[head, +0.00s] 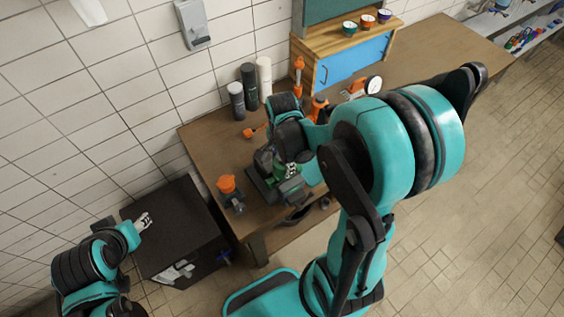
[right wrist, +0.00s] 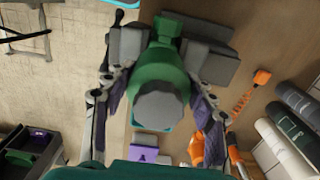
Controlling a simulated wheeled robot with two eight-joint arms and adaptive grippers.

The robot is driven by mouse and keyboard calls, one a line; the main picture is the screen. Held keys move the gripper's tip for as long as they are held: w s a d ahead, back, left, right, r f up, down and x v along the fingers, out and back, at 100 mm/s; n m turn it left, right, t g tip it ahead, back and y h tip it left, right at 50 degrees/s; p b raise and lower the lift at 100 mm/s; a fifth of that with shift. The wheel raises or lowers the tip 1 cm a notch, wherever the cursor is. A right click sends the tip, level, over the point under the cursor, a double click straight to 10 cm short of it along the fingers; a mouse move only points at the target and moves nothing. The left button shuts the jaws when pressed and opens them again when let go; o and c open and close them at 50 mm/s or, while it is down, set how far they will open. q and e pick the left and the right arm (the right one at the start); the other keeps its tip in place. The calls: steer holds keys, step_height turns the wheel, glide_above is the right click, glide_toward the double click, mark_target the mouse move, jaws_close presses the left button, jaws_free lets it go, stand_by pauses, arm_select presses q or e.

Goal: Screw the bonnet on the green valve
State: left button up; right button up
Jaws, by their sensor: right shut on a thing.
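The green valve (head: 283,170) stands at the left part of the brown table, partly hidden by my right arm. In the right wrist view the green body (right wrist: 160,72) sits against a grey block. The bonnet, with a grey many-sided top (right wrist: 160,106), faces the camera in line with the body. My right gripper (head: 287,160) is at the valve, its fingers on both sides of the bonnet, shut on it. I cannot tell how far the thread is engaged. My left gripper (head: 145,221) is over the black box, away from the valve; its jaw opening is unclear.
An orange-topped fitting (head: 228,187) stands left of the valve. Dark and white cylinders (head: 250,87) stand by the tiled wall. A gauge (head: 372,85) and orange tools are behind my right arm. The black box (head: 180,240) stands left of the table.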

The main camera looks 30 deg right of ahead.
steer(key=shift+f+b, duration=0.35)
stand_by(0.7)
steer(key=m+b, duration=0.1)
steer(key=m, duration=0.2)
steer(key=shift+w+f, duration=0.1)
steer(key=shift+f, duration=0.05)
steer(key=m+b, duration=0.1)
steer(key=m, duration=0.4)
steer(key=shift+w, duration=0.1)
steer(key=m+b, duration=0.1)
steer(key=m, duration=0.4)
steer(key=shift+w+d, duration=0.1)
steer(key=shift+d, duration=0.05)
steer(key=o, duration=1)
